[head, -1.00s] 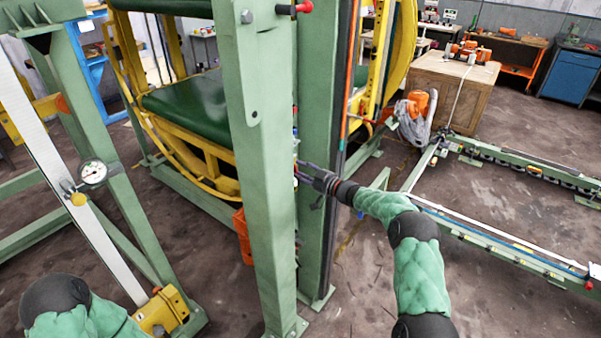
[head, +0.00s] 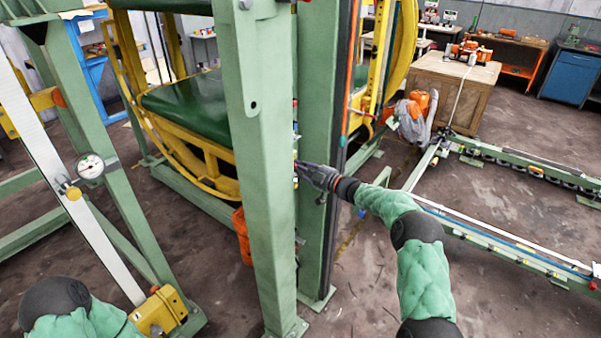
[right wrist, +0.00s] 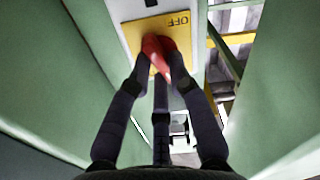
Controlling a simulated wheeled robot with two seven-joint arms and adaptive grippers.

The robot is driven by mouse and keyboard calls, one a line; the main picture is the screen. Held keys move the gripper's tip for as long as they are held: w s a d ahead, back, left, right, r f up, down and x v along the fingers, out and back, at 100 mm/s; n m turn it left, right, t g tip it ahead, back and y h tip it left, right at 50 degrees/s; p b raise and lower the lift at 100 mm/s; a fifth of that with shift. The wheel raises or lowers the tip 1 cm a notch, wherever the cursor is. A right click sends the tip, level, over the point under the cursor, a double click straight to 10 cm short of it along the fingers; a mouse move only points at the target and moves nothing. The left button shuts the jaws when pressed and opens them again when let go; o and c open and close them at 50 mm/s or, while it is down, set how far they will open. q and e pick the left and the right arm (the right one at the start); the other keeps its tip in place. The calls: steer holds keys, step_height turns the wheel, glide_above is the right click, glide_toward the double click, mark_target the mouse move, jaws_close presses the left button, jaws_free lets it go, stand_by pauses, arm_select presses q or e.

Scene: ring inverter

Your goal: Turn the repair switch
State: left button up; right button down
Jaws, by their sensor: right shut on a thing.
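The repair switch is a red knob (right wrist: 157,50) on a yellow plate (right wrist: 178,24) marked OFF, in the right wrist view. The fingers of my right gripper (right wrist: 160,62) are closed around the red knob from the sides. In the head view my right gripper (head: 300,168) reaches to the inner side of the front green post (head: 262,200), and the knob is mostly hidden there. My left arm shows at the bottom left of the head view, but its gripper is out of view.
A second green post (head: 318,120) stands just behind the gripper, so room between the posts is narrow. The yellow ring (head: 190,160) is behind. A pressure gauge (head: 90,167) is at left. Bare floor (head: 380,280) lies around my right arm.

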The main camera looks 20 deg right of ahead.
steer(key=n+b, duration=0.2)
steer(key=n, duration=0.1)
steer(key=n+b, duration=0.3)
steer(key=n, duration=0.1)
steer(key=shift+s+a+f, duration=0.15)
steer(key=shift+s+a+n+b, duration=0.1)
steer(key=shift+n+b, duration=0.95)
steer(key=shift+n, duration=0.6)
steer(key=shift+a+n+b, duration=0.1)
steer(key=shift+n+b, duration=0.95)
steer(key=shift+n, duration=0.6)
steer(key=c, duration=1.1)
jaws_free()
steer(key=shift+c, duration=0.2)
steer(key=shift+d, duration=0.1)
steer(key=v, duration=1.2)
